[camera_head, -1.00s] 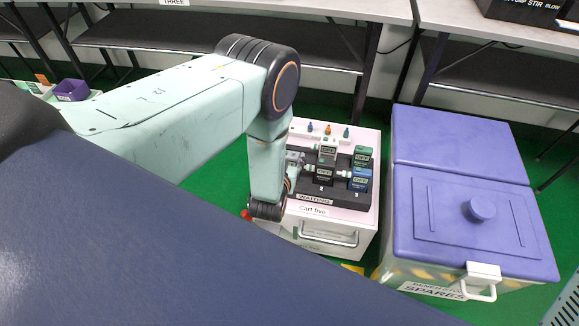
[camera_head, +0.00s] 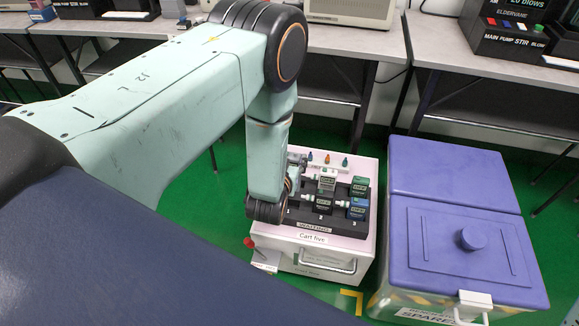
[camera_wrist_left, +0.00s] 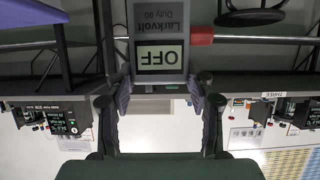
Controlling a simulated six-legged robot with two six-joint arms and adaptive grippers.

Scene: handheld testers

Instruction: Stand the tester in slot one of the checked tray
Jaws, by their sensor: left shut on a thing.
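My left gripper (camera_wrist_left: 160,96) is shut on a grey tester (camera_wrist_left: 160,45) with a pale OFF screen and a Larkvolt Duty 90 label, pinched between both fingers. In the head view the left gripper (camera_head: 294,180) is at the left side of the cart; my wrist and forearm hide much of it, and I cannot make out the held tester. A black tray (camera_head: 315,225) marked WAITING sits on the cart, holding several testers, among them a green one (camera_head: 359,187) and a blue one (camera_head: 357,209). I cannot make out a checked tray. My right gripper is not in view.
The white cart marked Cart five (camera_head: 340,262) stands on the green floor. A large purple-lidded spares box (camera_head: 440,190) stands close on its right. A red-topped item (camera_head: 250,243) is at the cart's left front. Grey tables (camera_head: 350,40) with consoles line the back.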

